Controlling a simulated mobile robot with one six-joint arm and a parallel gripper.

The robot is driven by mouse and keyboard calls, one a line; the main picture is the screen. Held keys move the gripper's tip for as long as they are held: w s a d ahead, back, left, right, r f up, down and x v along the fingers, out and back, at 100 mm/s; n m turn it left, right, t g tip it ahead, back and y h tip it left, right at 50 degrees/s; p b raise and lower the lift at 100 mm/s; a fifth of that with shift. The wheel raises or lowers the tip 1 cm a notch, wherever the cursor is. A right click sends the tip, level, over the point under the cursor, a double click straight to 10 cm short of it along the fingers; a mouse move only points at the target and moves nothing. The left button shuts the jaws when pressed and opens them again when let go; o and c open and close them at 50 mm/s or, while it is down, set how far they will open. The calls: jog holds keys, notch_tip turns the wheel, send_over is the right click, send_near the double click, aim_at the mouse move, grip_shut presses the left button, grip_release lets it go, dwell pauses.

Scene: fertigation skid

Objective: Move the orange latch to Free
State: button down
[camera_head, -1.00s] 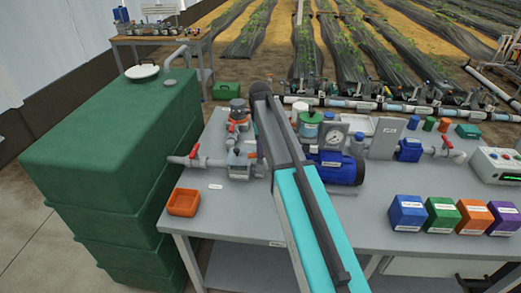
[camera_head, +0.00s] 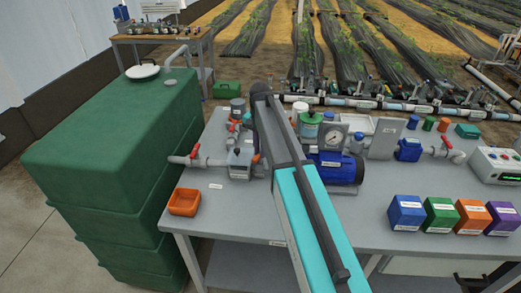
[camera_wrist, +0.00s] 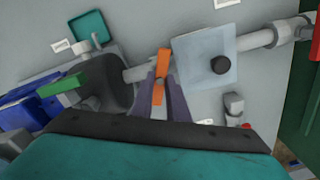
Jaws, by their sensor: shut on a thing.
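The orange latch (camera_wrist: 162,66) is a narrow bar in the wrist view, beside a pale square block with a black knob (camera_wrist: 220,65). My gripper (camera_wrist: 161,88) is shut on the latch, with its two grey-purple fingers on either side of its near end. No Free marking is legible.
A grey pipe (camera_wrist: 255,41) runs beside the block. A green part (camera_wrist: 63,85) is at left. In the head view, a blue pump (camera_head: 338,168), an orange tray (camera_head: 184,202) and several coloured boxes stand on the bench. Bare bench lies at the front.

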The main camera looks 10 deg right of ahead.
jog(key=n, duration=0.5)
jog(key=shift+s, duration=0.1)
dwell(0.4)
jog(key=c, duration=1.7)
grip_release()
jog(key=shift+r+p, duration=0.6)
jog(key=shift+r, duration=0.15)
jog(key=shift+r+p, duration=3.55)
jog(key=shift+r, duration=2.6)
jog(key=shift+s+f, duration=0.1)
